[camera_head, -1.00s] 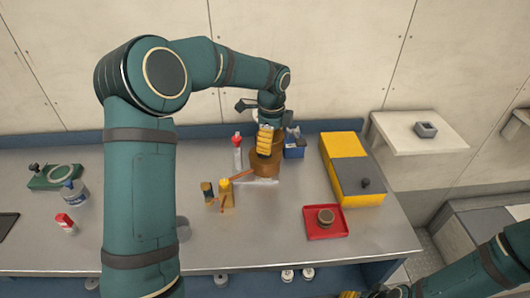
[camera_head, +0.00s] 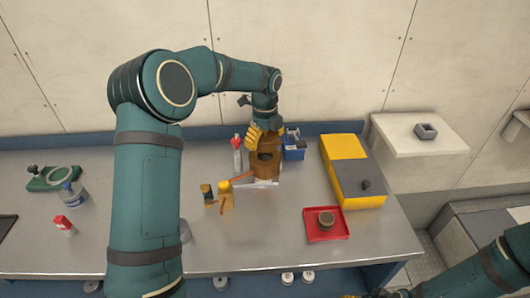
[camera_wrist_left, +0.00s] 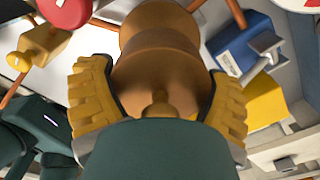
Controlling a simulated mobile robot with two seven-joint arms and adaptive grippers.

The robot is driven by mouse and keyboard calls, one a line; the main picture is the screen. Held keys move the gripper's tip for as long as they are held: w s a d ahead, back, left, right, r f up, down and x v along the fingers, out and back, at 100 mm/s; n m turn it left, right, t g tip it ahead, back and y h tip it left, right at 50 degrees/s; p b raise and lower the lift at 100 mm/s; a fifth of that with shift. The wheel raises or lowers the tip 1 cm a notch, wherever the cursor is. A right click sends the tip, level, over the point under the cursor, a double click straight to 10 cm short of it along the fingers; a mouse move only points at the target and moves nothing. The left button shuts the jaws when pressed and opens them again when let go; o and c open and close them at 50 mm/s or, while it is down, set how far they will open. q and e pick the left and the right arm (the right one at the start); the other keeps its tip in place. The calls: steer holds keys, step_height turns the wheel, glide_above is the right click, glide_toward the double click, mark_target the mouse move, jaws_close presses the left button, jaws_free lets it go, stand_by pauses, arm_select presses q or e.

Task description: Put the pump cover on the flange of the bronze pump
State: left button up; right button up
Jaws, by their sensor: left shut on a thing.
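The bronze pump (camera_head: 264,173) stands on the steel bench near the back, with a dark round opening in its upper face. My left gripper (camera_head: 254,139) is just above and behind it. In the left wrist view the yellow fingers of this gripper (camera_wrist_left: 160,100) are shut on a bronze piece with a small knob, which looks like the pump cover (camera_wrist_left: 160,104). The pump (camera_wrist_left: 155,20) shows beyond it there. Whether cover and pump touch is hidden. The cover is hardly visible in the head view.

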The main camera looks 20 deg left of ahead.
mark_target(265, 158)
arm_select(q)
steer(key=shift+f+b, duration=0.4)
steer(key=shift+f, duration=1.75)
steer(key=shift+f, duration=0.15)
steer(key=o, duration=1.1)
step_height(265, 158, up, 12)
steer(key=shift+r+p, duration=0.15)
steer(key=shift+p, duration=1.05)
steer(key=shift+s, duration=0.1)
